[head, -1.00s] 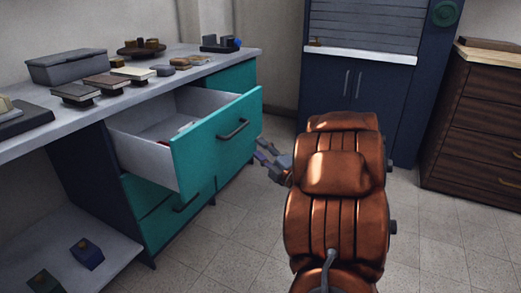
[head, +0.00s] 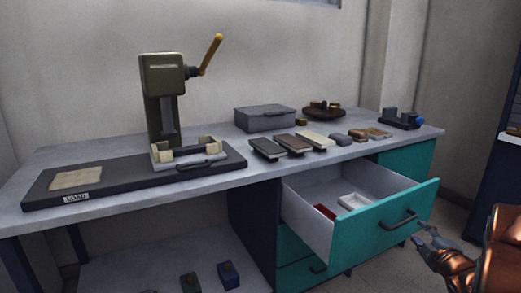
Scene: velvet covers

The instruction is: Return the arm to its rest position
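My arm shows at the lower right edge of the head view, in copper-coloured covers. My gripper (head: 430,240) is in front of the open teal drawer (head: 385,232), just right of its handle (head: 398,220). It looks apart from the handle, and nothing shows between its fingers. The fingers are small and dark here, and I cannot tell how far they are spread. The drawer is pulled out and holds a red item (head: 325,211) and a white tray (head: 353,202). Most of the arm is outside the picture.
The bench (head: 215,186) carries a green press (head: 163,95) with a yellow lever, a dark board marked LOAD (head: 75,197), a grey box (head: 265,118) and several small blocks. A lower shelf (head: 140,270) holds small blocks. Some floor shows at right.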

